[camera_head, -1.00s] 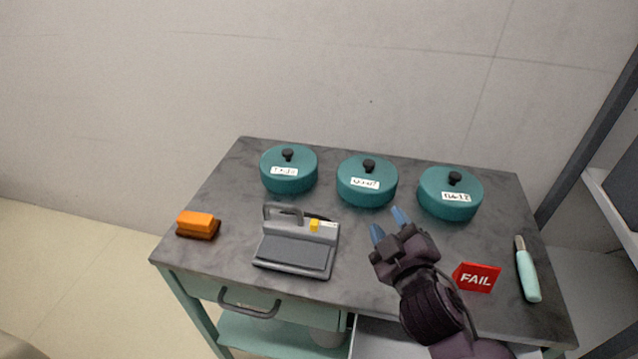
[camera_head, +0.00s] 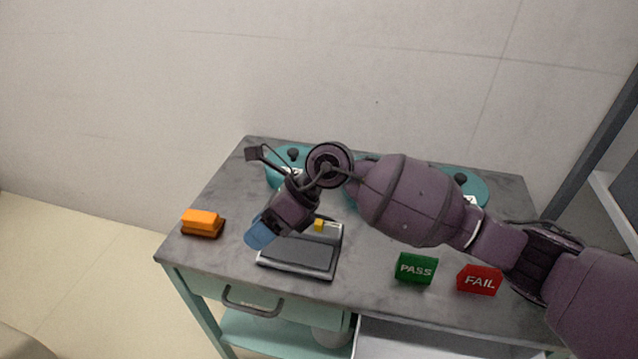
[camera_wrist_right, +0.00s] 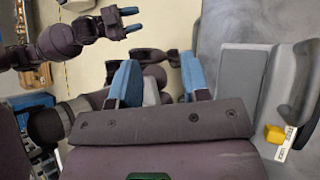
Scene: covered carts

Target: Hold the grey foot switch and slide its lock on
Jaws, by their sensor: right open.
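The grey foot switch (camera_head: 297,258) lies on the cart top, left of its middle. Its yellow lock slider (camera_head: 319,225) shows on the upper housing beside a pale label; both also show at the right of the right wrist view (camera_wrist_right: 274,134). The arched handle is hidden behind my right gripper in the head view; part of it shows at the wrist view's right edge. My right gripper (camera_head: 260,235) is open and empty, at the switch's upper left. Its blue fingers (camera_wrist_right: 160,82) stand beside the switch, not around it. My left gripper (camera_wrist_right: 130,20) shows only in the wrist view, fingers apart.
A green PASS block (camera_head: 416,268) and red FAIL block (camera_head: 479,280) stand at front right. An orange sponge-like block (camera_head: 202,222) lies near the left edge. A drawer handle (camera_head: 252,303) projects in front.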

